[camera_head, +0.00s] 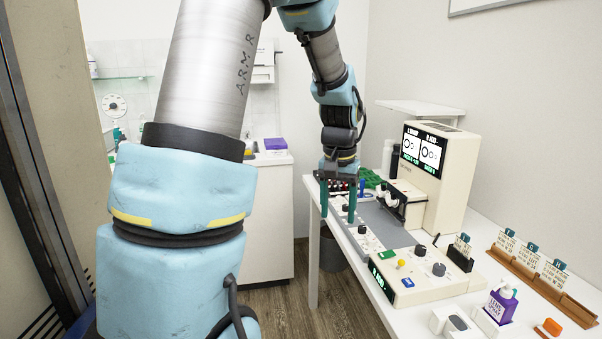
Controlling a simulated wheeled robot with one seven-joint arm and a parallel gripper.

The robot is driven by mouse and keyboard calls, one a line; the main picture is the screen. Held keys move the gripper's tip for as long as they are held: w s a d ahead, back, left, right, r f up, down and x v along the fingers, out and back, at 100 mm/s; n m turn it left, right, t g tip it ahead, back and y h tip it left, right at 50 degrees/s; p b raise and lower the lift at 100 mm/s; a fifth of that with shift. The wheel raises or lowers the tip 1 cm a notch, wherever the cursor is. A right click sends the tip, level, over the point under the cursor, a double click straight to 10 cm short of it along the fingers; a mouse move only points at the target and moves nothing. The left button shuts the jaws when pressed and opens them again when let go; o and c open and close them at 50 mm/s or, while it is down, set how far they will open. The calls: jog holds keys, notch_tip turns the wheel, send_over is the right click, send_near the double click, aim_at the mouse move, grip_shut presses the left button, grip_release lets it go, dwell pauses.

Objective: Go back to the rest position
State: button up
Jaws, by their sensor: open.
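My gripper (338,203) hangs from my blue and grey arm near the left edge of the white table (390,318). Its two teal fingers point down and stand apart, with nothing seen between them. The large near part of my arm hides much of the left and middle of the view.
A cream device with two screens (437,165) stands at the table's back. A control box with coloured buttons (420,275) lies nearer. A dark bin (331,250) stands on the floor.

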jog(key=s+a+f+n, duration=0.1)
jog(key=s+a+n, duration=0.1)
jog(key=s+a, duration=0.3)
jog(key=s+a+f+n, duration=0.1)
jog(key=s+a, duration=0.4)
jog(key=a, duration=0.6)
jog(key=shift+s+f+n+t, duration=0.3)
jog(key=shift+s+n+t, duration=0.1)
jog(key=shift+d, duration=0.1)
